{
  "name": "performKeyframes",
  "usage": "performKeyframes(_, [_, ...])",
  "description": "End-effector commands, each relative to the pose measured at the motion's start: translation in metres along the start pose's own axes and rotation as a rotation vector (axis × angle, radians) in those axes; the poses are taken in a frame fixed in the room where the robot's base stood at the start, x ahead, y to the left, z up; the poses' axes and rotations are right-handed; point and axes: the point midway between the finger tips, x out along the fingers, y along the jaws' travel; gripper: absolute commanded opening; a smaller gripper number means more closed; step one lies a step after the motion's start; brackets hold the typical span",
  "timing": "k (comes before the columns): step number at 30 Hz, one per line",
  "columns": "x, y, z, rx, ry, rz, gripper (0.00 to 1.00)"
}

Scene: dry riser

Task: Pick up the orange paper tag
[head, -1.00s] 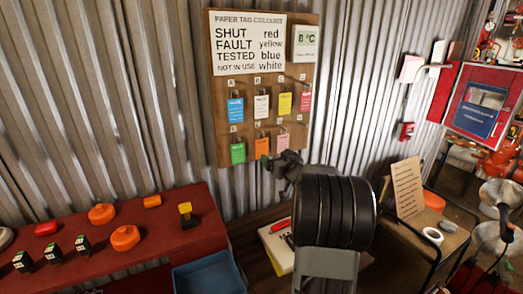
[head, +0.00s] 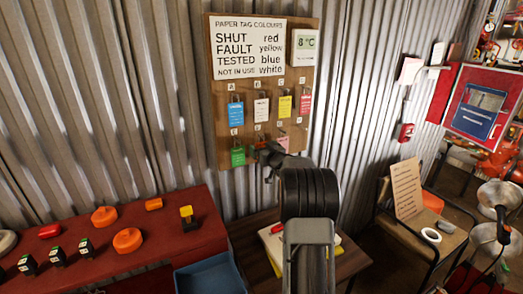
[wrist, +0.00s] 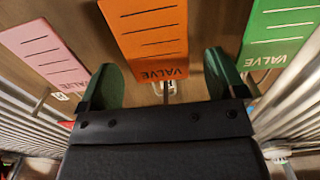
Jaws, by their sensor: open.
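The orange paper tag (wrist: 148,35) hangs on the board in the bottom row, between the green tag and the pink tag. In the wrist view it looks upside down, with "VALVE" and several lines on it. My gripper (wrist: 165,78) is open, its green fingertips on either side of the tag's VALVE end and apart from it. I cannot tell how deep the tag lies between them. In the head view my gripper (head: 265,153) covers most of the tag, leaving only a small orange patch (head: 260,144).
The green tag (head: 238,156) and pink tag (head: 282,142) hang close on either side. Blue (head: 236,115), white (head: 261,110), yellow (head: 285,106) and red (head: 305,103) tags hang above. A red bench (head: 185,237) and blue bin (head: 210,275) stand below.

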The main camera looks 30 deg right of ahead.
Motion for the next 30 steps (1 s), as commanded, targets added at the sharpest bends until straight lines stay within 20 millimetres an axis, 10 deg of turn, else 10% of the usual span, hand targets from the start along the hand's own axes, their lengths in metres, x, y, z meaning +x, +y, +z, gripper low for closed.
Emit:
performKeyframes(6, [0.0005, 0.0001, 0.0006, 0.001, -0.001, 0.0, 0.89])
performKeyframes(23, [0.0002, 0.0002, 0.0004, 0.0, 0.0, 0.0, 0.36])
performKeyframes(30, [0.0002, 0.0002, -0.0003, 0.0, 0.0, 0.001, 0.36])
